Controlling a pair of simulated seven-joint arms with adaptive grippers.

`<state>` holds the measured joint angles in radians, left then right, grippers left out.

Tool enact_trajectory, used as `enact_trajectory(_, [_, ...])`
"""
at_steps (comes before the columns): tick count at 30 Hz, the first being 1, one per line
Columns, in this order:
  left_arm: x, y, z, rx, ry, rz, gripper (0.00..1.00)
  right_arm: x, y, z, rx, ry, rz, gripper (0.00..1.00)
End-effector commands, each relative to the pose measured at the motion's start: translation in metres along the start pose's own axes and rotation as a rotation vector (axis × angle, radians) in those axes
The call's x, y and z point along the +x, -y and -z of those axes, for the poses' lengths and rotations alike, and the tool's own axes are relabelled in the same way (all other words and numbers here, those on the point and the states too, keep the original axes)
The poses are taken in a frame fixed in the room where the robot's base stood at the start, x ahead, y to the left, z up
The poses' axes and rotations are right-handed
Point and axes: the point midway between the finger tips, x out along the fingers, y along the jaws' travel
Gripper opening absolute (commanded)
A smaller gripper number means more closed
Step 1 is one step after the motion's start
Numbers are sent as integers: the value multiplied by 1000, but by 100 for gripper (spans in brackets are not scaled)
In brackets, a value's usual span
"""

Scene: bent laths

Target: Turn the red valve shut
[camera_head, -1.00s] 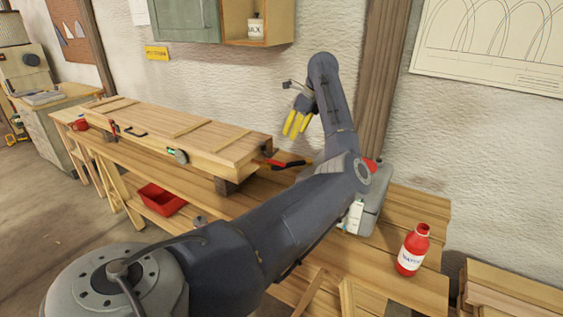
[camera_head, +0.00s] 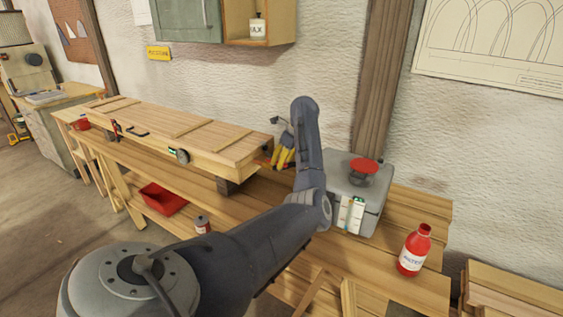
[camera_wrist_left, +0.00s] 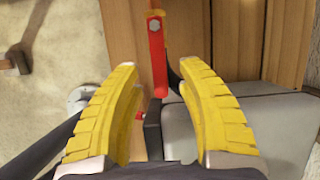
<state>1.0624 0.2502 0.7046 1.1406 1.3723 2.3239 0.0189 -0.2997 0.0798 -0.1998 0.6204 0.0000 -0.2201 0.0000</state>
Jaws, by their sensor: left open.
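A red lever (camera_wrist_left: 157,58) with a pale bolt at its top shows in the left wrist view, pointing down the picture. I take it for the red valve. My left gripper (camera_wrist_left: 158,95) is open, with its two yellow fingers spread to either side of the lever's lower end; nothing is gripped. In the head view my left gripper (camera_head: 284,152) is by the right end of the long wooden box (camera_head: 190,140), and the lever is hidden behind my wrist. A grey metal box (camera_head: 374,202) with a red round knob (camera_head: 364,166) stands to the right. My right gripper is out of view.
A red bottle (camera_head: 413,249) stands at the bench's right end. A can (camera_head: 202,225) and a red bin (camera_head: 163,198) are lower down, left of my arm. A wooden post (camera_head: 380,85) and the wall stand behind the bench.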

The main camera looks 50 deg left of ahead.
Motion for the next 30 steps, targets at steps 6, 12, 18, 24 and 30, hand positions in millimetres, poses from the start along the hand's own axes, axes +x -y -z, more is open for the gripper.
enact_trajectory(6, [5,0,0,-1,0,0,38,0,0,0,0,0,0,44])
enact_trajectory(12, [5,0,0,-1,0,0,38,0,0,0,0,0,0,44])
enact_trajectory(18, [5,0,0,-1,0,0,21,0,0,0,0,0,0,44])
enact_trajectory(24, [5,0,0,-1,0,0,0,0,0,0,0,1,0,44])
enact_trajectory(30, [5,0,0,0,0,0,0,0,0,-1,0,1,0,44])
